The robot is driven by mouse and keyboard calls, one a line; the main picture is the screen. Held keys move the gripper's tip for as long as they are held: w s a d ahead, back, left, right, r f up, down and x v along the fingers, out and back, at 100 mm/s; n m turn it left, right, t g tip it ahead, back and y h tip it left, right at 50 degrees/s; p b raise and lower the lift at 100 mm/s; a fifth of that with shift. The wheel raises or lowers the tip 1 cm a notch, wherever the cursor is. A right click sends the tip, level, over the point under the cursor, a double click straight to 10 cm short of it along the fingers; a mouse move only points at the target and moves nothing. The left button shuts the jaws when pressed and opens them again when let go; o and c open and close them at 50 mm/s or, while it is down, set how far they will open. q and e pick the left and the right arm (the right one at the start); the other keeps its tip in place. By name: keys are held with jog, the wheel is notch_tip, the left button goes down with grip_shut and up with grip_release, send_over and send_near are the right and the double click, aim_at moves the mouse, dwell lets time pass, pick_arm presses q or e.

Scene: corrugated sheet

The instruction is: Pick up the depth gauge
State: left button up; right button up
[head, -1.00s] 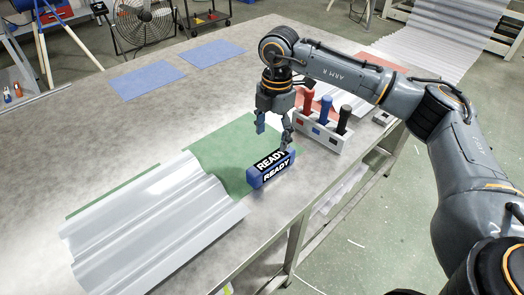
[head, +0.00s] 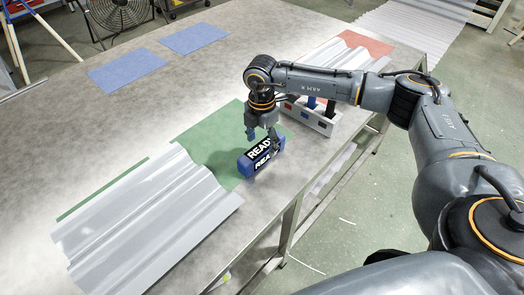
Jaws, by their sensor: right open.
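I cannot tell for certain which thing is the depth gauge. A blue block with black panels lettered "READY" (head: 264,160) lies at the right edge of the green mat (head: 212,140). My right gripper (head: 262,138) points down at this block with its fingers apart. Its fingertips overlap the block's upper part in the picture; I cannot tell whether they touch it. Behind the gripper, a pale rack (head: 318,122) holds upright tools, among them a blue one (head: 310,103) and a dark one (head: 330,108); my right arm hides their tops. My left gripper is not in view.
A corrugated sheet (head: 140,215) lies at the front left, partly over the green mat. Another sheet (head: 340,57) lies by a red mat (head: 368,43) at the far right. Two blue mats (head: 127,73) lie at the back. The table between is clear.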

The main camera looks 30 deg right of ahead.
aim_at(262, 147)
notch_tip(262, 147, down, 2)
jog(key=shift+f, duration=0.55)
jog(key=shift+c, duration=0.6)
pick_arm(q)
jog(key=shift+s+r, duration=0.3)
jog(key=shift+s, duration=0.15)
pick_arm(e)
jog(key=shift+r, duration=0.1)
grip_shut()
